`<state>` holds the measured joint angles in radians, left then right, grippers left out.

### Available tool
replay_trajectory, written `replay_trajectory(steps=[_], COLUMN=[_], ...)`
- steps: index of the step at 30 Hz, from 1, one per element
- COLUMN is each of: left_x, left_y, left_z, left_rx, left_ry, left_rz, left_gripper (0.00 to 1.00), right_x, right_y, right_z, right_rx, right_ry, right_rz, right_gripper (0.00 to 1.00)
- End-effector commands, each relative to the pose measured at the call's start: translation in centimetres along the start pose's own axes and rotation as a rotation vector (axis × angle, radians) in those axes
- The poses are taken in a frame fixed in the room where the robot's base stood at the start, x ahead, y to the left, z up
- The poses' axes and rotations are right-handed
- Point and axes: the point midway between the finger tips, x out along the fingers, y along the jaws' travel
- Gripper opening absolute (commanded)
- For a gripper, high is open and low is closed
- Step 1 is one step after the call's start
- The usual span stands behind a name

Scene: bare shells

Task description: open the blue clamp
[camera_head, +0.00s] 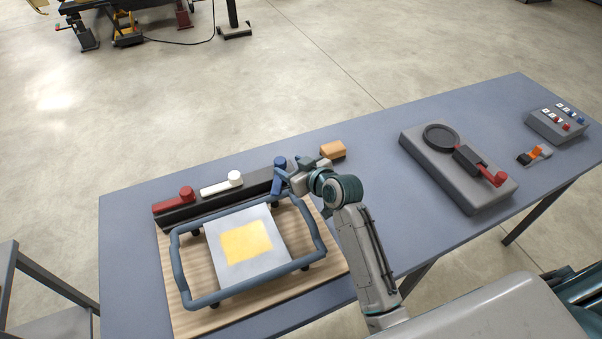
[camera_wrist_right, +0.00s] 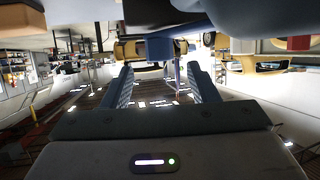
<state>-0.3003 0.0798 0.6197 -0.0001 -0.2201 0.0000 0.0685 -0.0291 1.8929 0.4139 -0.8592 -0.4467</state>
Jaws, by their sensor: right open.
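The blue clamp (camera_head: 279,163) sits at the right end of a dark rail at the back of the wooden board. Only its rounded knob shows clearly; its lower part is partly hidden by my gripper. My right gripper (camera_head: 284,178) is right at the blue clamp, reaching in from the right. In the right wrist view my right gripper (camera_wrist_right: 163,82) has its two fingers apart, with a blue piece (camera_wrist_right: 160,48) at or just beyond the gap. I cannot tell whether the fingers touch it. My left gripper is not in view.
A red clamp (camera_head: 186,193) and a white clamp (camera_head: 234,178) share the rail. A blue tubular frame (camera_head: 176,262) surrounds a metal plate (camera_head: 279,236) with a yellow patch. An orange block (camera_head: 333,150) lies close right of my gripper. A grey device (camera_head: 430,165) stands farther right.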

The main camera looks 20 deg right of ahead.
Motion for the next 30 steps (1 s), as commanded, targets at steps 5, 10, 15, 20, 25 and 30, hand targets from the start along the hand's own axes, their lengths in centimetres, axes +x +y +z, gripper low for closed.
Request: replay_trajectory(steps=[5,10,15,20,25,30], left_x=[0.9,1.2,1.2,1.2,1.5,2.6], left_y=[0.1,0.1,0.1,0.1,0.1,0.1], left_z=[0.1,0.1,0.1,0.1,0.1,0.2], left_rx=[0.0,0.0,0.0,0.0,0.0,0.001], left_ry=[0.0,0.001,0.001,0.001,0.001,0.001], left_rz=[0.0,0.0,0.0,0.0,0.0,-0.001], left_gripper=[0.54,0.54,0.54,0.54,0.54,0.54], right_x=[-3.0,-4.5,-4.8,-4.8,-4.9,-5.8], right_y=[0.1,0.0,0.0,0.0,0.4,1.8], right_z=[0.2,0.1,0.0,0.0,0.2,0.9], right_rx=[-0.002,0.0,0.001,0.001,0.062,0.332], right_ry=[0.001,0.001,0.001,0.0,-0.016,-0.124], right_rz=[0.001,0.0,0.0,0.0,-0.03,-0.144], right_gripper=[0.54,0.54,0.54,0.52,0.18,0.0])
